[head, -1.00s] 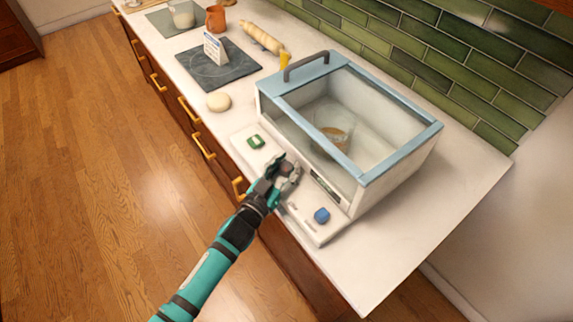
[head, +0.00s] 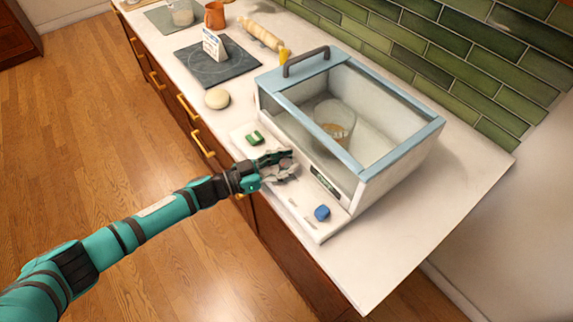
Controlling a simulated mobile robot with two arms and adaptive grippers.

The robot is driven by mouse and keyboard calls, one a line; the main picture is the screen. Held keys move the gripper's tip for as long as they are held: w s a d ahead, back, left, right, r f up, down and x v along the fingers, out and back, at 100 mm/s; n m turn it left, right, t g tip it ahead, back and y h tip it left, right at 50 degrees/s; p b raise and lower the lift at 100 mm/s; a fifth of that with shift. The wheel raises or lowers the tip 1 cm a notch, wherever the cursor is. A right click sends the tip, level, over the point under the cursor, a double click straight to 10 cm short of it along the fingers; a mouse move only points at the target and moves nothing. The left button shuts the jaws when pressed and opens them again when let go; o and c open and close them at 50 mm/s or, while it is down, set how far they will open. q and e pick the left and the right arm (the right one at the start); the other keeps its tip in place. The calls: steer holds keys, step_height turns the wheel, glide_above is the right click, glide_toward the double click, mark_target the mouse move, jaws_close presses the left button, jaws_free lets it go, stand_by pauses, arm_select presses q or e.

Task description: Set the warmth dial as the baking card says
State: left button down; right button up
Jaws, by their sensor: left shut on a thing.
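The proofing box (head: 361,185) has a pale blue frame and clear panes and stands on the white counter. Along its front runs a low white control panel (head: 316,228). My left gripper (head: 284,166) is at the middle of this panel, between a green control (head: 254,138) and a blue knob (head: 322,213). It is shut on a dial there, which its fingers mostly hide, so I cannot read the dial's setting. A white standing card (head: 213,45) with a blue top is on the dark slate; its writing is too small to read. My right gripper is not in view.
A glass with brown contents (head: 334,124) stands inside the box. A dough ball (head: 217,99), the slate board (head: 225,72), a rolling pin (head: 260,34) and an orange mug (head: 215,15) lie farther back. The counter's right front end (head: 385,255) is clear.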

arm_select(q)
steer(key=shift+f+m+g+h+b, duration=0.15)
steer(key=shift+m+g+h+b, duration=0.25)
steer(key=shift+m+g+b, duration=0.7)
steer(key=shift+g, duration=0.4)
steer(key=c, duration=0.9)
jaws_free()
steer(key=shift+s+a, duration=0.1)
steer(key=shift+o, duration=0.2)
steer(key=v, duration=1.2)
